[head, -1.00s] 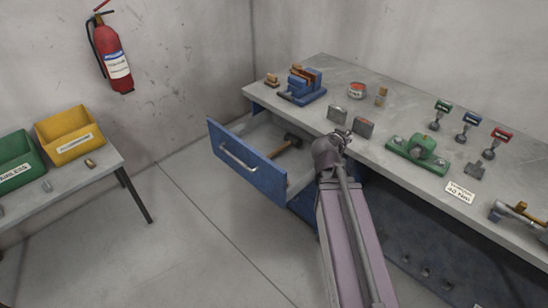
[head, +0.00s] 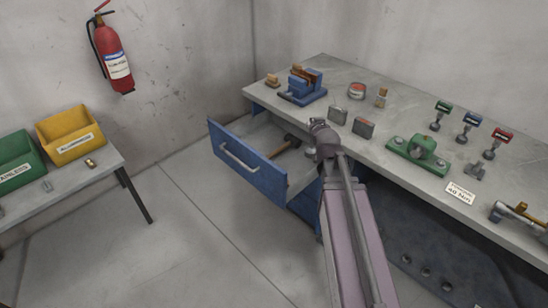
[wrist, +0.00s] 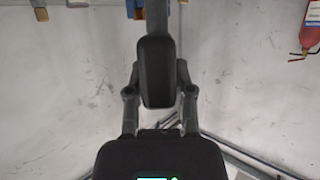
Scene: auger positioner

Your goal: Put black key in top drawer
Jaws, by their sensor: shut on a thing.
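The top drawer (head: 264,181) is pulled open below the left end of the bench, with its blue front facing the floor area. My gripper (head: 318,123) is above the drawer's right end, close to the bench's front edge. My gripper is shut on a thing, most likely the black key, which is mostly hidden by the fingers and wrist. No black key shows on the bench beside the green, blue and red ones.
A hammer (head: 288,145) lies inside the drawer. On the bench (head: 365,155) stand a blue vise (head: 303,90), small grey boxes (head: 363,128) and a green clamp block (head: 420,150). A yellow bin (head: 70,135) is on the left table.

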